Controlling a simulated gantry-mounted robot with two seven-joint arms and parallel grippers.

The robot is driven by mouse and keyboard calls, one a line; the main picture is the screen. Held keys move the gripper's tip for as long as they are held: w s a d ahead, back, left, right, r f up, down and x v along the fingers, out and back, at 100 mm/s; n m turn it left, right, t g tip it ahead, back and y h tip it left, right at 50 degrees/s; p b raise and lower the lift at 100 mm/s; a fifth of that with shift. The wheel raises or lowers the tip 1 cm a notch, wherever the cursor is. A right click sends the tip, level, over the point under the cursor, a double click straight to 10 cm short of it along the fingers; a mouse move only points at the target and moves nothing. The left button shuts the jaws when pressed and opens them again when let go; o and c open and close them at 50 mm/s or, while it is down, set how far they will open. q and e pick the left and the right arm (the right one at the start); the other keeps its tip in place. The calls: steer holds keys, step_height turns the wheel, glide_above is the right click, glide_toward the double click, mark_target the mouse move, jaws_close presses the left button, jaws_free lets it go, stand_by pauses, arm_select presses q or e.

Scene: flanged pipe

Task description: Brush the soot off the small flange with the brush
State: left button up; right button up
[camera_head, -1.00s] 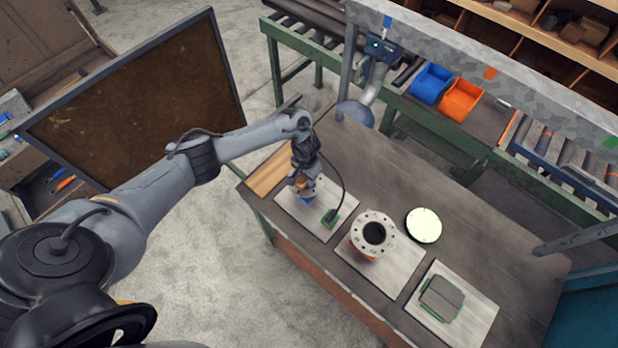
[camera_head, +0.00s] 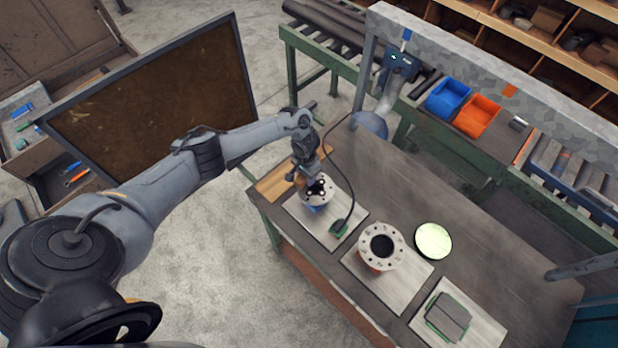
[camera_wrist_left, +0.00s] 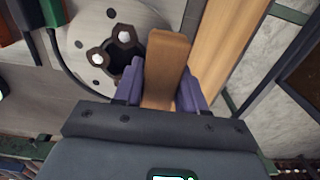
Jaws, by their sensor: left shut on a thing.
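My left gripper (camera_head: 302,179) is shut on the brush, whose wooden body (camera_wrist_left: 165,65) stands between the two purple fingers in the left wrist view. The brush's bristles are hidden there. The small flange (camera_head: 328,190) is a pale round disc with holes on a blue pipe, at the left end of the bench. The brush is close beside the flange, on its left in the head view.
A larger flanged pipe (camera_head: 397,249) stands on the middle plate, with a pale green disc (camera_head: 433,240) beside it. A green-edged grey block (camera_head: 448,317) lies on the right plate. A black cable (camera_head: 349,190) runs near the small flange. The bench's back (camera_head: 400,180) is clear.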

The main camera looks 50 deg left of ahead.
mark_target(316, 189)
arm_select(q)
steer(key=shift+d+p, duration=0.7)
steer(key=shift+d, duration=0.7)
steer(key=shift+w+d+p, duration=0.1)
steer(key=shift+d+p, duration=0.5)
steer(key=shift+d, duration=0.5)
steer(key=shift+w+d+p, duration=0.1)
steer(key=shift+d+p, duration=0.45)
steer(key=shift+d, duration=1.2)
steer(key=shift+a+f, duration=0.1)
steer(key=shift+a, duration=1.7)
steer(key=shift+s+a, duration=0.2)
steer(key=shift+a, duration=0.95)
steer(key=shift+a+b, duration=0.3)
steer(key=shift+a, duration=0.95)
